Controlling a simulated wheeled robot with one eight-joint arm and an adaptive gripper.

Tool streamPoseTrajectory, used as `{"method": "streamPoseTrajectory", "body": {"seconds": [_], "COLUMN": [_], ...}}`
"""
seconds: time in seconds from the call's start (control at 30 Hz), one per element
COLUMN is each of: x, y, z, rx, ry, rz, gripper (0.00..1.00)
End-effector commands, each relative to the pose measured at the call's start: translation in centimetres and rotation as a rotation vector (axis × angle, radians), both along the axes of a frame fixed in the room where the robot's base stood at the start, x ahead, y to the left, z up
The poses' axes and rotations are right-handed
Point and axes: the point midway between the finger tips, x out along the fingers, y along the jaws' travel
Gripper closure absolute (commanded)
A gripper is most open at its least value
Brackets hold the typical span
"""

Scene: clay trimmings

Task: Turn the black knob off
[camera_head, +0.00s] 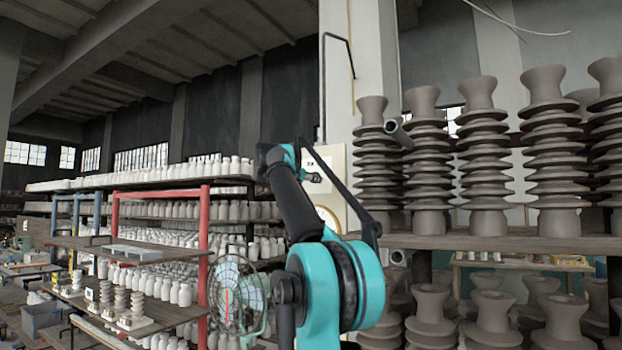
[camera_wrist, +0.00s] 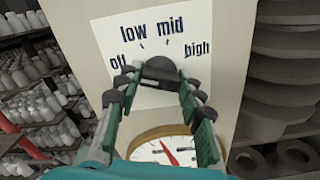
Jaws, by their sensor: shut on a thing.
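The black knob (camera_wrist: 161,68) sits on a white dial panel (camera_wrist: 208,84) marked off, low, mid and high. "Off" is at the left, "low" and "mid" at the top, "high" at the right. My gripper (camera_wrist: 160,77) is shut on the knob, one finger on its left side and one on its right. The fingers hide part of the knob, and I cannot tell which mark it points to. In the head view my gripper (camera_head: 309,176) is at the panel (camera_head: 322,156) on the pale pillar; the knob is hard to make out there.
A round gauge (camera_wrist: 150,152) with a red needle is just below the knob, partly behind my gripper. Shelves of white bottles (camera_head: 165,210) stand at the left. Stacked grey clay pieces (camera_head: 487,150) stand on a shelf (camera_head: 500,240) at the right. A fan (camera_head: 236,292) is low in front.

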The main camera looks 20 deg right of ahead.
Motion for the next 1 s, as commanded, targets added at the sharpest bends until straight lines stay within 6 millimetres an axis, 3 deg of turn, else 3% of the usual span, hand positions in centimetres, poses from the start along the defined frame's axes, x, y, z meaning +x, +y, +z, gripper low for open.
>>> {"method": "streamPoseTrajectory", "body": {"seconds": [0.33, 0.37, 0.5, 0.83, 1.0], "x": [0.0, 0.0, 0.0, -0.1, -1.0], "y": [0.0, 0.0, 0.0, 0.1, 1.4], "z": [-0.1, -0.1, -0.1, 0.0, 0.0], "rx": [0.002, 0.002, 0.001, 0.000, 0.000], "ry": [0.002, 0.002, 0.002, 0.002, 0.001], "rz": [-0.001, -0.001, -0.001, -0.001, 0.001], "gripper": [0.92, 0.60, 0.43, 0.41, 0.41]}}
